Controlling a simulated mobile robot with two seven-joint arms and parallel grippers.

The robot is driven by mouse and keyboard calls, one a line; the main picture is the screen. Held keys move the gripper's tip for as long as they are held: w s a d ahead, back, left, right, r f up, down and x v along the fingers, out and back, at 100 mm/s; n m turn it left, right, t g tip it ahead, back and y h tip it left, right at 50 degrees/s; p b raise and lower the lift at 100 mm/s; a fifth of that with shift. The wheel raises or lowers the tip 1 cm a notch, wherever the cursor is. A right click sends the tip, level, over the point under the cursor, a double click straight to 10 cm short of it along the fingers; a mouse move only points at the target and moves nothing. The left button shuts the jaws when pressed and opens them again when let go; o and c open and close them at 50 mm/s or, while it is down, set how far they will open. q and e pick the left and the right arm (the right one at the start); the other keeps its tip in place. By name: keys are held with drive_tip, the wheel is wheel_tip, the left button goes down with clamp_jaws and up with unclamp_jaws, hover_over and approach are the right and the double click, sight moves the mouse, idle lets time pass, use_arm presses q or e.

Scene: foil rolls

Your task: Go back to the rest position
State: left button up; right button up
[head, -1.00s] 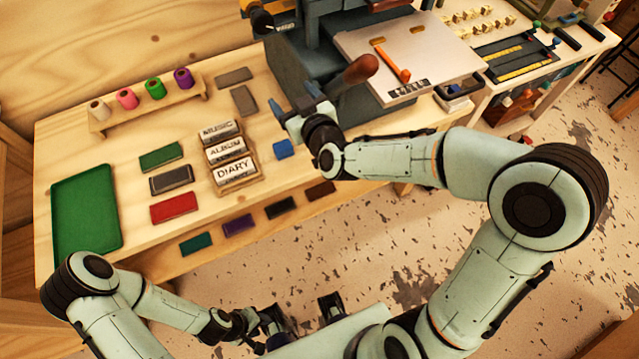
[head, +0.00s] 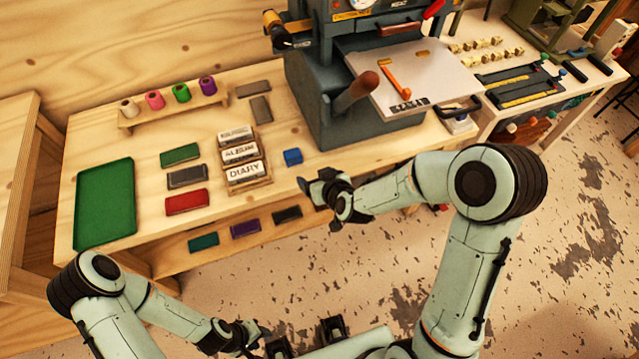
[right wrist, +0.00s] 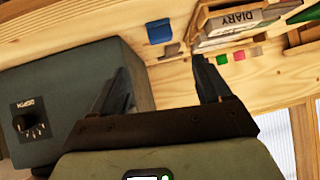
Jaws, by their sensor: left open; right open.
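My right gripper (head: 318,183) is open and empty off the front edge of the workbench, below the blue block (head: 292,156) in the head view. In the right wrist view its two fingers (right wrist: 160,85) are spread with nothing between them. My left gripper (head: 262,338) is open, low at the bottom of the head view, in front of the bench and away from everything on it. Its fingertips are small and partly dark there.
The workbench (head: 150,215) carries a green tray (head: 104,205), a rack of foil rolls (head: 170,110), labelled blocks (head: 240,152) and coloured blocks. A grey press (head: 340,110) with a brown-handled lever stands at right. Open floor (head: 300,260) lies in front.

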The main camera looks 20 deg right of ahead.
drive_tip(key=shift+s+f, duration=0.35)
drive_tip(key=shift+f, duration=0.15)
drive_tip(key=s+f+m+g+y, duration=0.15)
drive_tip(key=s+f+g, duration=0.45)
drive_tip(key=s+f, duration=1)
drive_tip(key=s+a+f+m+g, duration=0.2)
drive_tip(key=s+f+g, duration=0.3)
drive_tip(key=s+f, duration=0.4)
drive_tip(key=s+m, duration=0.1)
drive_tip(key=s, duration=0.3)
drive_tip(key=shift+a, duration=0.4)
